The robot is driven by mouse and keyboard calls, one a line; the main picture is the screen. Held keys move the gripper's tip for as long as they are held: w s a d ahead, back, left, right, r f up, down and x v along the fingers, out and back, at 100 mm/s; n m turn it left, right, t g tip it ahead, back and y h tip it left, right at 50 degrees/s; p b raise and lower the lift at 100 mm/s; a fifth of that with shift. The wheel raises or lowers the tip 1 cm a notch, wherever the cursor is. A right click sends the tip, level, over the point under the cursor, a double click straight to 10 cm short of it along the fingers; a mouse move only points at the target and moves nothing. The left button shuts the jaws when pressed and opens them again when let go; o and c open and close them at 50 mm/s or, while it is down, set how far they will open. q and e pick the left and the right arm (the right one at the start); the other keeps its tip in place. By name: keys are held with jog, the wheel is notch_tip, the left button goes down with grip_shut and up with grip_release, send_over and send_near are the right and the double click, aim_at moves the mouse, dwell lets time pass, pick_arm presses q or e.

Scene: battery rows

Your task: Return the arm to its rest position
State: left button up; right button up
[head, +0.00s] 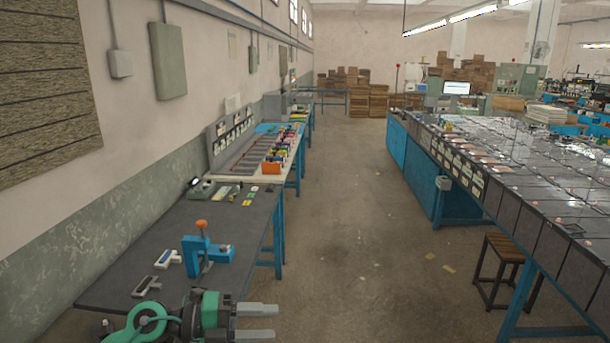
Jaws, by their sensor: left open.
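My left gripper (256,322) shows at the bottom of the head view, at the near end of the dark workbench (125,274). Its two grey fingers point right, stand apart, and hold nothing. They lie over the floor in the picture, right of the bench. My left arm, in green and black, comes in from the lower left. My right gripper is out of view.
A blue press (198,256) with an orange knob stands on the bench just beyond my gripper. Small devices (167,258) lie left of it. A wooden stool (503,262) stands by the right-hand tables (500,165).

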pick_arm(q)
jog(key=a+r+n+t, duration=0.4)
jog(key=r+n+t, duration=0.1)
jog(key=n+t, duration=0.9)
jog(key=s+a+f+n+y, duration=0.2)
jog(key=a+f+n+y, duration=0.8)
jog(key=f+n+y, duration=0.45)
jog(key=s+a+f+n+g+y, duration=0.1)
jog(key=s+f+n+g, duration=0.1)
jog(key=s+f+g, duration=0.75)
jog(key=s+f+n+g+y, duration=0.1)
jog(key=s+f+n+g, duration=0.15)
jog(key=s+f, duration=0.75)
jog(key=s+f+m+g+b, duration=0.1)
jog(key=s+f+b, duration=0.2)
jog(key=f, duration=1.4)
jog(key=s+f+g+b, duration=0.1)
jog(key=s+f+b, duration=0.2)
jog(key=f, duration=1.5)
jog(key=s+a+f+g+b, duration=0.1)
jog(key=s+a+f+b, duration=0.2)
jog(key=s+f, duration=1.5)
notch_tip(320, 180, down, 4)
jog(key=shift+s+f+g+b, duration=0.1)
jog(key=shift+s+g+b, duration=0.2)
jog(key=shift+b, duration=0.2)
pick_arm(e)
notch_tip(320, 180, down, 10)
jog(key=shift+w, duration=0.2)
